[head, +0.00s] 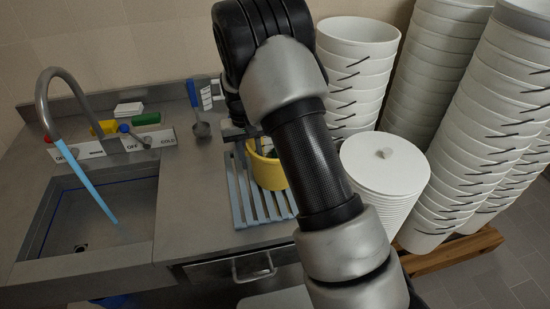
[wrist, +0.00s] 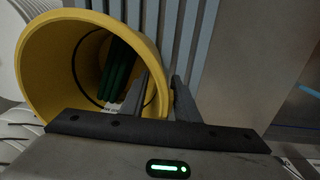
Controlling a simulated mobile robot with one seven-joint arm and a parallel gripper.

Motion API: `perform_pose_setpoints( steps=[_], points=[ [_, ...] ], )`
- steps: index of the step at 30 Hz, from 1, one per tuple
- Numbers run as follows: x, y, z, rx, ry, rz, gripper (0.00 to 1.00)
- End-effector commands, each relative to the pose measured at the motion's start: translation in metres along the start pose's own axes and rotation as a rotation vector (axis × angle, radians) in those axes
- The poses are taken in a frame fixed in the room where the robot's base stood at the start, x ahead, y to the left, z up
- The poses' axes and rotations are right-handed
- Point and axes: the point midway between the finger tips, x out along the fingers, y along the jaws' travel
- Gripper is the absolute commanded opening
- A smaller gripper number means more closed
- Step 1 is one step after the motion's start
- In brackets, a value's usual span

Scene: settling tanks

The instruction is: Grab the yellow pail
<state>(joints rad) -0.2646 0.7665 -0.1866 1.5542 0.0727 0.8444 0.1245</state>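The yellow pail (head: 267,172) stands on the blue-grey slatted rack, partly hidden behind my arm in the head view. In the wrist view the pail (wrist: 45,65) fills the left side with its mouth toward the camera. Dark green items (wrist: 119,70) and a dark wire loop show inside it. My gripper (wrist: 162,80) has one finger inside the mouth and one outside. The fingers are close together with the pail's wall between them, and look shut on it. In the head view my gripper (head: 240,133) is mostly hidden by my arm.
The slatted rack (head: 240,205) lies on the steel counter (head: 185,200). Tall stacks of white buckets (head: 490,130) and a stack of white lids (head: 385,165) stand close on the right. A ladle (head: 201,128), a sink (head: 95,225) and its tap (head: 42,100) are to the left.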

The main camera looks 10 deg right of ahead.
Motion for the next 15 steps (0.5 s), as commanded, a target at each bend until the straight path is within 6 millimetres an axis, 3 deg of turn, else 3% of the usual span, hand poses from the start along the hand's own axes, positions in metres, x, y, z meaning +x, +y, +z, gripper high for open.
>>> perform_pose_setpoints(
  steps=[6,14,15],
  points=[
    [0.028,0.0,0.001,0.0,-0.002,0.001,0.28],
    [0.031,0.0,0.0,0.0,0.001,0.0,0.28],
    [0.031,0.0,0.0,0.0,0.001,0.0,0.23]
  ],
)
